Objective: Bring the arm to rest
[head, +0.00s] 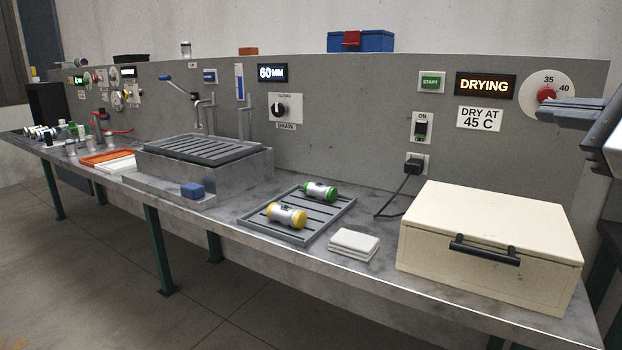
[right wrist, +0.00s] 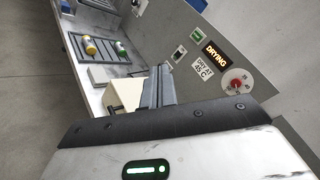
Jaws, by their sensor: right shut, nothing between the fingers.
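My right gripper (head: 560,113) comes in at the right edge of the head view, with dark fingers pointing left. It is shut and empty, in the air above the cream box, and overlaps the lower right of the temperature dial (head: 548,94). I cannot tell whether it touches the dial, but in the right wrist view the shut fingers (right wrist: 158,88) appear apart from the dial (right wrist: 237,83). My left gripper is not in view.
A closed cream box (head: 490,235) with a black handle stands below my right gripper. A slotted tray (head: 325,217) holds a green-capped and a yellow-capped cylinder. White folded cloths (head: 353,244) lie beside it. The panel (head: 340,110) shows a lit DRYING sign (head: 485,85).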

